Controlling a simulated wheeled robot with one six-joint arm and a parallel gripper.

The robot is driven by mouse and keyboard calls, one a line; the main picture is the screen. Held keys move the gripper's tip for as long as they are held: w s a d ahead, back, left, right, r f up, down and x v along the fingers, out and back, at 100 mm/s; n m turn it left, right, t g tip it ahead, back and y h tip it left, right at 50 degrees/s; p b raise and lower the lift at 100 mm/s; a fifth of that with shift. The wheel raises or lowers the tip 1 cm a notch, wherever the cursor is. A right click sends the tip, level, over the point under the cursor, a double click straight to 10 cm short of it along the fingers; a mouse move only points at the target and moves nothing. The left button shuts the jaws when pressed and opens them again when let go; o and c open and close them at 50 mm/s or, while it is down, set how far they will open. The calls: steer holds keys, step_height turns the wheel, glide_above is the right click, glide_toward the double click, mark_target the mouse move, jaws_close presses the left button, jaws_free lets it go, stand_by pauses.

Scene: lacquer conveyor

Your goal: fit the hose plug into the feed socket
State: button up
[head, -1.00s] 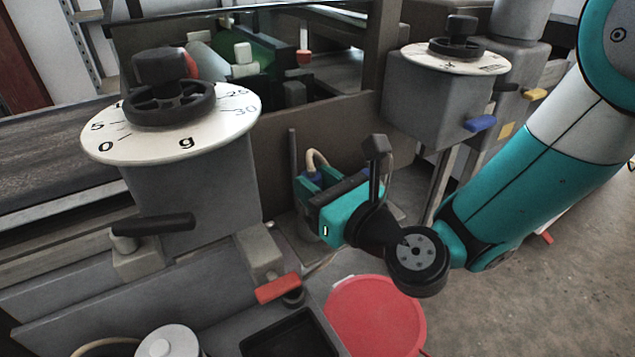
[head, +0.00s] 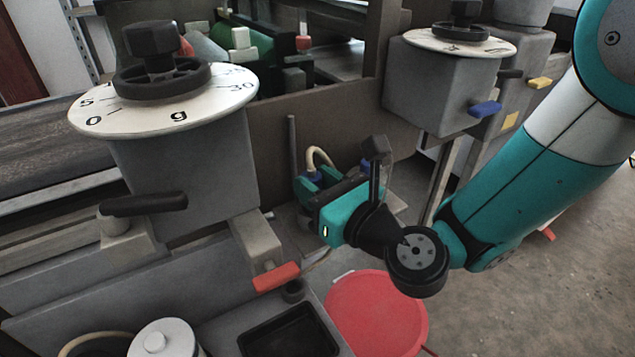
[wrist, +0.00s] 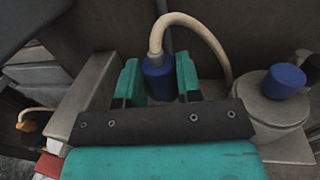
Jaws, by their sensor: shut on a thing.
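My gripper (head: 312,182) is teal with a dark body and hangs low before the brown machine wall. In the wrist view its two teal fingers (wrist: 158,82) are shut on the blue hose plug (wrist: 157,69), which sits between them. A cream hose (wrist: 203,30) rises from the plug and arches over to the right. The plug's lower end is hidden by the gripper. I cannot pick out the feed socket with certainty. A grey round fitting (wrist: 262,108) with a blue cap-like piece (wrist: 285,80) stands right of the gripper in the wrist view.
A grey housing with a large white dial (head: 180,112) stands left. A second dial housing (head: 435,90) stands at right. A red-handled lever (head: 276,277), a black tray (head: 289,333) and a red tub (head: 376,318) are near the front. Open floor (head: 545,290) lies at right.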

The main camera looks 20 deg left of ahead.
steer(key=shift+f+b, duration=0.7)
steer(key=shift+f, duration=0.2)
steer(key=o, duration=1)
